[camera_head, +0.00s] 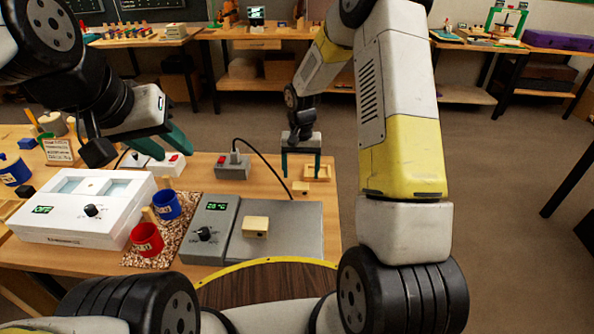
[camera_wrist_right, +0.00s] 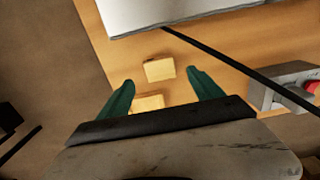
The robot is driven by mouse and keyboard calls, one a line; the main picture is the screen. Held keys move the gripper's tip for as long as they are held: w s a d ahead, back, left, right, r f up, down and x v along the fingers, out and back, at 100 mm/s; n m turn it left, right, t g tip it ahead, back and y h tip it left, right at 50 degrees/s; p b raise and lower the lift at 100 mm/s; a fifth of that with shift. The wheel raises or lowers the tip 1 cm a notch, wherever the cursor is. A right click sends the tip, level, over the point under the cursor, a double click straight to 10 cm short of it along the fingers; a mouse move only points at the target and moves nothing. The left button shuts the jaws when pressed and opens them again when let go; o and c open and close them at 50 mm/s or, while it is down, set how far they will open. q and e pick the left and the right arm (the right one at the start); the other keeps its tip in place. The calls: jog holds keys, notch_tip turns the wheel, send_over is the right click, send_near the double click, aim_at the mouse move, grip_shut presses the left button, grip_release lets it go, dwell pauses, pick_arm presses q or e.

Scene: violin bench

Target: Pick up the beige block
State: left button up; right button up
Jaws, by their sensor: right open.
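A small beige block (camera_head: 300,188) lies on the wooden table behind the grey hot plate. It also shows in the right wrist view (camera_wrist_right: 160,69), ahead of the fingertips. A second beige block (camera_head: 255,227) sits on top of the grey hot plate (camera_head: 290,240). My right gripper (camera_head: 301,170) is open and empty, pointing down just behind the small block.
Red (camera_head: 147,240) and blue (camera_head: 166,205) cups stand left of the hot plate, beside a white device (camera_head: 85,208). A grey box with a red switch (camera_head: 233,166) and a black cable lies left of my right gripper. The table's right edge is close by.

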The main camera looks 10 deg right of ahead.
aim_at(301, 186)
notch_tip(301, 186, down, 6)
jog(key=shift+w+f, duration=0.1)
jog(key=shift+f, duration=0.1)
jog(key=shift+c, duration=0.3)
jog(key=c, duration=1.4)
